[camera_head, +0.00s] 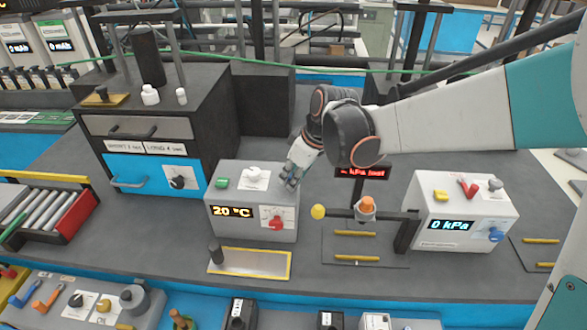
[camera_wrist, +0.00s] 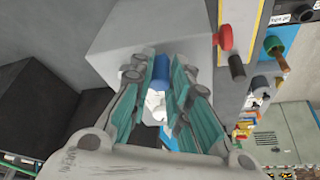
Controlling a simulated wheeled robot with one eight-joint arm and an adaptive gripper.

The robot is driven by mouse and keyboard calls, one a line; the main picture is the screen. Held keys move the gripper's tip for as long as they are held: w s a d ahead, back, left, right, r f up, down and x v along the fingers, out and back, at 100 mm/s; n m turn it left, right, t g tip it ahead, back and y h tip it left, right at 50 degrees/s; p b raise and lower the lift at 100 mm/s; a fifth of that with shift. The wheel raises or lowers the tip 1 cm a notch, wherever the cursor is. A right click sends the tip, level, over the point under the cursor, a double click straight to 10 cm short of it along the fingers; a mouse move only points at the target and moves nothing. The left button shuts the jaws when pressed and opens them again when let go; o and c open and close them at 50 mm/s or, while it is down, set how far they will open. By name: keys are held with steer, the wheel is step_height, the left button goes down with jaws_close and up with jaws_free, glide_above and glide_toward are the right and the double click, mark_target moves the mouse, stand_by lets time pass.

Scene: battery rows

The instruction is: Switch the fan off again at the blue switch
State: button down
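In the wrist view a blue switch (camera_wrist: 161,70) stands up from a light grey box (camera_wrist: 115,40), between the fingers of my gripper (camera_wrist: 163,78). The fingers are apart, one on each side of it; I cannot tell whether they touch it. In the head view my gripper (camera_head: 293,176) points down at the right end of the top of the grey box (camera_head: 222,235) with the "20 °C" display. It hides the blue switch there. A green button (camera_head: 222,184), a white knob (camera_head: 254,174) and a red front knob (camera_head: 277,223) show on this box. I cannot make out a fan.
Right of my gripper stand a post with an orange-topped part (camera_head: 367,204) and a yellow ball (camera_head: 318,211). Further right is a "0 kPa" box (camera_head: 430,215) with its own knobs. A dark cabinet (camera_head: 225,105) stands behind left. A yellow-edged plate (camera_head: 289,267) lies in front.

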steer(key=shift+a, duration=0.1)
steer(key=shift+s+a+m+t+h+p, duration=0.1)
steer(key=shift+a+m+t+h+p, duration=0.2)
steer(key=shift+m, duration=0.6)
steer(key=shift+s+a+m+t+p, duration=0.1)
steer(key=shift+a+m+t, duration=0.3)
steer(key=shift+m, duration=0.5)
steer(key=c, duration=1.5)
jaws_free()
steer(key=shift+a, duration=0.1)
